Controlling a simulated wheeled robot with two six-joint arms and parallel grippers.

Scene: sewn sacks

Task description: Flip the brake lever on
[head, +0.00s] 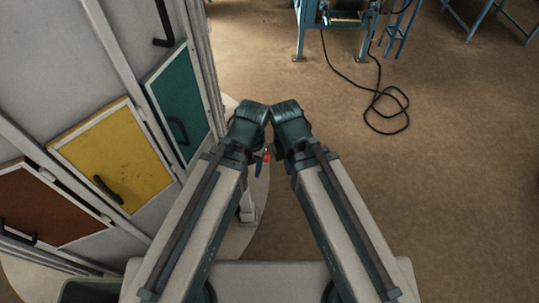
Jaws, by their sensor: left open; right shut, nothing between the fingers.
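My two arms reach up the middle of the head view, and their dark rounded ends meet at the centre. I cannot make out the fingers of either gripper; they seem hidden beneath or beyond these arm parts. A small red piece (266,157) shows in the gap between the arms, with a narrow blue piece (258,167) beside it. I cannot tell whether these belong to the brake lever. No other lever can be made out clearly.
A grey cabinet with a green door (172,96), a yellow door (112,158) and a red-brown door (48,203) stands close at left. A blue metal frame (303,32) stands at the back. A black cable (386,112) lies on the open brown floor at right.

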